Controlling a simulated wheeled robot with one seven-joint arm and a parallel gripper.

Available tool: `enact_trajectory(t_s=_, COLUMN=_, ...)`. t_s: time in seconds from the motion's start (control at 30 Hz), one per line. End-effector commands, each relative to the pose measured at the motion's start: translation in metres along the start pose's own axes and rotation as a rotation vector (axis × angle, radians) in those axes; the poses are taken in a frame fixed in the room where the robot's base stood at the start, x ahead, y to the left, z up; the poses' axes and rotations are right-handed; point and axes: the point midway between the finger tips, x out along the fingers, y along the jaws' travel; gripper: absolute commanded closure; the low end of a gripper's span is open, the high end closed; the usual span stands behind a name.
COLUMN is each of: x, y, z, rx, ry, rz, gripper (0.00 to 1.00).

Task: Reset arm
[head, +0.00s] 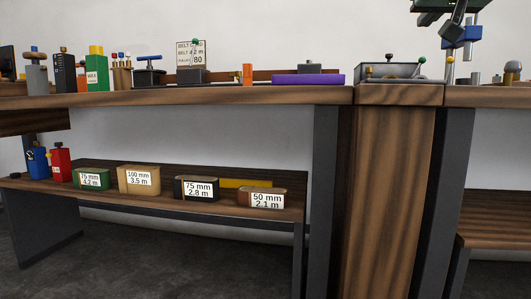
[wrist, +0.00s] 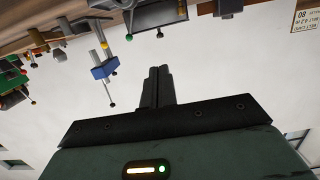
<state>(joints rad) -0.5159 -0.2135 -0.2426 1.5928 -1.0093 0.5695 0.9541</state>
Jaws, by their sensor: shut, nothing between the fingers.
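My gripper (wrist: 158,75) shows in the wrist view with its two dark fingers together and nothing between them. Its fingers point toward the top of that view, in front of the pale wall and apart from any object. The wrist view is upside down, with the wooden bench (wrist: 60,30) along its top.
The wooden bench top (head: 230,96) holds bottles, a sign (head: 191,53) and a purple slab (head: 300,80). A stand with a blue block (head: 461,36) rises at right. Labelled boxes, including a tan one (head: 139,179), line the lower shelf (head: 130,201).

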Motion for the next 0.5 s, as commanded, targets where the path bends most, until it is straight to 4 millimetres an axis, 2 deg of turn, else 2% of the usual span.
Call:
enact_trajectory(t_s=0.07, x=0.0, y=0.0, z=0.0, rx=0.0, ry=0.0, rz=0.0, gripper=1.0)
enact_trajectory(t_s=0.27, x=0.001, y=-0.02, z=0.022, rx=-0.034, ry=-0.072, rz=-0.036, gripper=1.0)
enact_trajectory(t_s=0.5, x=-0.001, y=-0.051, z=0.062, rx=-0.094, ry=-0.188, rz=-0.095, gripper=1.0)
